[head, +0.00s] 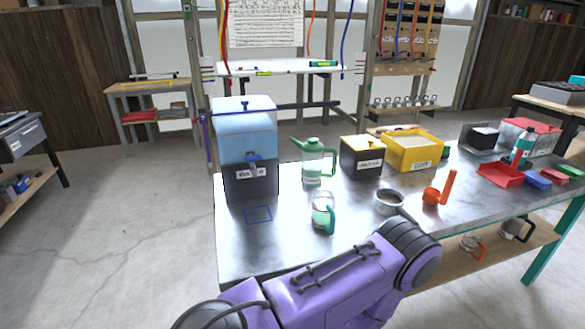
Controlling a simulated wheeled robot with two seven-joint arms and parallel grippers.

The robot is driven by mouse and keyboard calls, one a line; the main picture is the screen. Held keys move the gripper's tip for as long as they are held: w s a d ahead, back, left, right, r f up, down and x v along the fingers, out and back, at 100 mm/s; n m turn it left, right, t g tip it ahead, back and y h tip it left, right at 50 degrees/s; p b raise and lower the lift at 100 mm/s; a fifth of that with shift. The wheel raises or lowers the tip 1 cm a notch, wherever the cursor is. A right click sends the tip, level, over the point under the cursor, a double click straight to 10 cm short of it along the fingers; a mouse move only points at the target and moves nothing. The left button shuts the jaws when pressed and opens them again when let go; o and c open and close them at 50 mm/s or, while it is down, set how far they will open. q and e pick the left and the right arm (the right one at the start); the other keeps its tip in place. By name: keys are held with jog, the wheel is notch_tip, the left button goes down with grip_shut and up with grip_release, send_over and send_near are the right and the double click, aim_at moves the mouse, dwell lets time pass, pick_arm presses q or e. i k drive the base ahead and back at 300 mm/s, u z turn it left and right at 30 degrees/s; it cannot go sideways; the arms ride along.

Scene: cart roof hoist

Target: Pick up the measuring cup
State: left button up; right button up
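A clear cup with a teal handle (322,212), which looks like the measuring cup, stands upright near the front edge of the metal table (290,250). Its handle is on its right side. An orange scoop with a long upright handle (433,195) stands farther right and could also be a measuring cup. Neither gripper is in view. A purple arm link of mine crosses the bottom of the view, in front of the table's front edge, and hides part of it.
A blue-topped water dispenser (247,150) stands at the left, behind a blue square outline (258,214). A green watering can (312,160), black box (361,157), yellow bin (412,152) and metal bowl (389,201) surround the cup. Red tray (500,175) lies right.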

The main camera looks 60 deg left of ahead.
aim_at(324, 217)
jog(key=k, duration=0.4)
jog(key=u, duration=0.9)
